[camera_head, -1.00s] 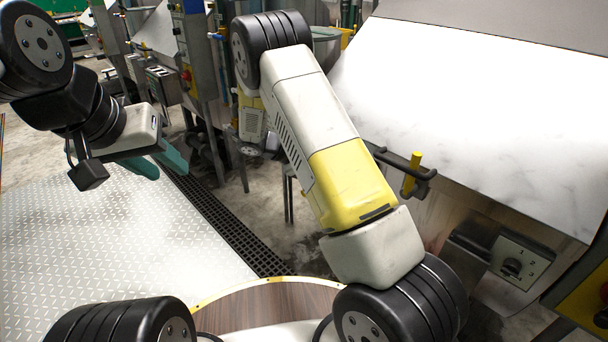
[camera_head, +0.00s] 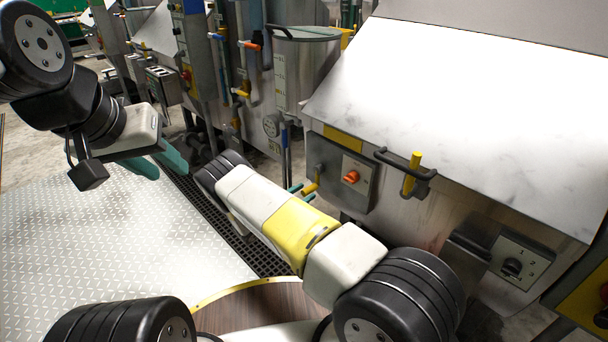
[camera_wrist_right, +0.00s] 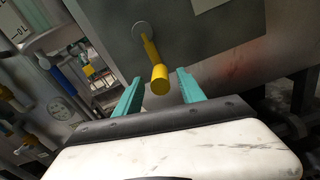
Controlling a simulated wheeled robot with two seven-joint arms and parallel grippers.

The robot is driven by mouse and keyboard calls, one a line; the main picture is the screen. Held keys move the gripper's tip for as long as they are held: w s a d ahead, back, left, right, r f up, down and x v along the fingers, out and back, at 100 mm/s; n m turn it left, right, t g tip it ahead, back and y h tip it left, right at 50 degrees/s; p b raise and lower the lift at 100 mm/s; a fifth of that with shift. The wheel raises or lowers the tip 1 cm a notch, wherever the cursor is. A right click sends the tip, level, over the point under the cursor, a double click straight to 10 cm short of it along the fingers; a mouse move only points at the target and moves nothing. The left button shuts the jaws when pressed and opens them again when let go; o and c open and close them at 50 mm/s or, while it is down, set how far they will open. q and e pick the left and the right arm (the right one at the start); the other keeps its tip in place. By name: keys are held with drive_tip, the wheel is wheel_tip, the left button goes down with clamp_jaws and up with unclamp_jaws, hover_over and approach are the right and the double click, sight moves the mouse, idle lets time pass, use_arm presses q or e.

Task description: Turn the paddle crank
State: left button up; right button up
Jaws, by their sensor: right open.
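The paddle crank has a yellow grip (camera_head: 311,188) and sits on the front of the steel machine. In the right wrist view its yellow arm (camera_wrist_right: 149,48) runs from a round hub on the panel to the cylindrical grip (camera_wrist_right: 160,80), whose end faces me. My right gripper (camera_head: 301,193) is open at the crank. Its teal fingers stand on either side of the grip in the right wrist view (camera_wrist_right: 160,75), with gaps showing. I cannot tell how deep the grip lies between them. My left gripper (camera_head: 170,168) is open and empty at the left, far from the crank.
The machine's sloped white lid (camera_head: 470,110) has a black bar handle with a yellow upright piece (camera_head: 412,173). A dial box (camera_head: 513,262) sits lower right. The tread-plate floor (camera_head: 110,240) is clear.

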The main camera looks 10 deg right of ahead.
sight(316, 186)
drive_tip(key=x, duration=0.5)
clamp_jaws()
idle(1.4)
